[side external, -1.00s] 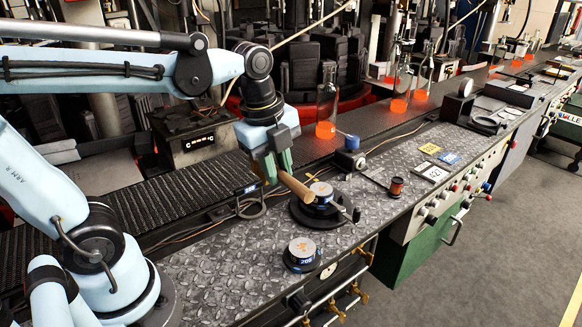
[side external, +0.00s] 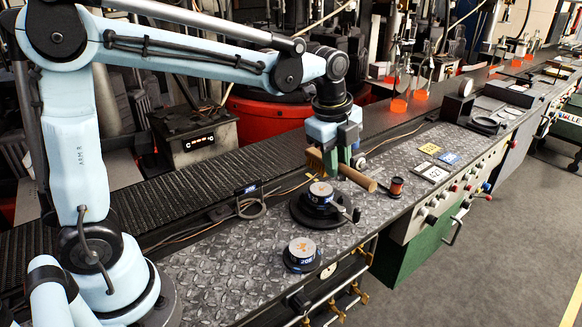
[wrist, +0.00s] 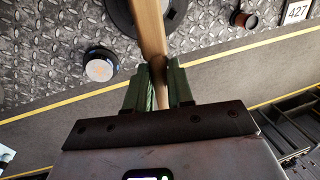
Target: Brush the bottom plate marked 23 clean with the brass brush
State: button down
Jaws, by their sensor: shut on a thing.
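My gripper (side external: 340,163) is shut on the wooden brush (side external: 357,178) and holds it above the bench; the handle points down to the right. The wrist view shows the handle (wrist: 150,30) between the green fingers (wrist: 158,78). The brush head is at the left of the fingers, and its bristles are hard to make out. A round plate (side external: 320,188) with orange marks and a blue band sits on a black turntable (side external: 303,215), below and left of my gripper. A second such plate (side external: 302,247) stands nearer on the bench.
A copper-coloured spool (side external: 396,187) stands right of the turntable. A crank handle sticks out from the turntable's right side. A white tag 427 (side external: 436,174), yellow and blue tags lie farther right.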

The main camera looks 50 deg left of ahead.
jog(key=f, duration=0.4)
jog(key=w+f, duration=0.1)
jog(key=f, duration=0.1)
jog(key=shift+a+f, duration=0.2)
jog(key=shift+f, duration=0.2)
jog(key=shift+w+a, duration=0.3)
jog(key=shift+w, duration=0.4)
jog(key=shift+w+a, duration=0.25)
jog(key=shift+w, duration=0.45)
jog(key=shift+s+d, duration=0.35)
jog(key=shift+s, duration=0.55)
jog(key=shift+s+d, duration=0.35)
jog(key=shift+s, duration=0.55)
jog(key=shift+s+r, duration=0.15)
jog(key=shift+r, duration=4.05)
jog(key=shift+d, duration=0.1)
